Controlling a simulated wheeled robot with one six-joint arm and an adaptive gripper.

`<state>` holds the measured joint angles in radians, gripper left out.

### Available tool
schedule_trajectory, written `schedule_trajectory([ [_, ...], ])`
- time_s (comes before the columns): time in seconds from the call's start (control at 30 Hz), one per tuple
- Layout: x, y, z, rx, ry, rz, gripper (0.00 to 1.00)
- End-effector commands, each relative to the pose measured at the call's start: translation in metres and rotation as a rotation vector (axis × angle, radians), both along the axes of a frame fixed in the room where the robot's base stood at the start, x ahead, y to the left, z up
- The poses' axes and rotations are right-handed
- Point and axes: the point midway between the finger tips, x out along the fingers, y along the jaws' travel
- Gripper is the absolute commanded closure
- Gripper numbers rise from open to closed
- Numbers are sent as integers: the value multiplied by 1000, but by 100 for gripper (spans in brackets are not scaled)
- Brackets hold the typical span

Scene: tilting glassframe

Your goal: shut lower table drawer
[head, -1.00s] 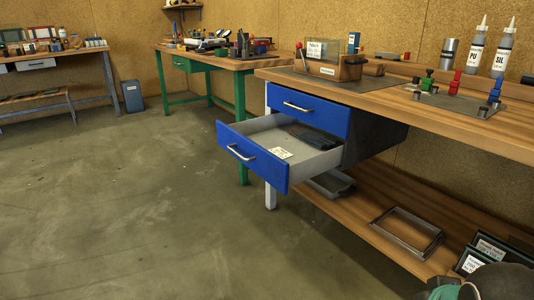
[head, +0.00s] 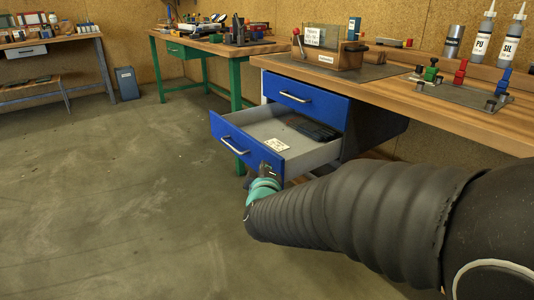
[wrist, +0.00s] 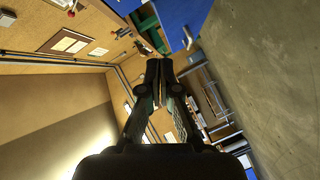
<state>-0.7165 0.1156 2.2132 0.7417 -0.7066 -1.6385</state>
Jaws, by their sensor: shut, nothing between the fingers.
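The lower drawer (head: 228,137) has a blue front with a silver bar handle (head: 235,146). It is pulled well out of the wooden table, and its grey inside holds a white label and dark items. The upper blue drawer (head: 292,92) is closed. In the head view my gripper (head: 268,169) is at the right end of the lower drawer's front, partly hidden by my arm. I cannot tell whether it touches. In the wrist view my gripper (wrist: 159,66) is shut and empty, with a blue panel (wrist: 183,18), apparently the drawer front, just beyond its tips.
The wooden tabletop (head: 420,98) holds a glass-and-wood box (head: 323,52), bottles (head: 484,40) and a clamp plate. A green-legged bench (head: 237,80) stands behind. The floor (head: 110,190) left of the drawer is clear. My arm hides most of the lower shelf.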

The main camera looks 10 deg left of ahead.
Motion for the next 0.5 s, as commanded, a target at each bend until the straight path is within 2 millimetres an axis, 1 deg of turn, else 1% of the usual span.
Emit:
schedule_trajectory([
  [0.03,-1,17,-10,-70,-44,-10,100],
  [0.1,-2,31,-18,-167,-107,-38,100],
  [0.2,-6,45,-27,-283,-175,-78,100],
  [0.37,-12,55,-34,-394,-233,-121,100],
  [0.5,-8,56,-35,-421,-247,-135,100],
])
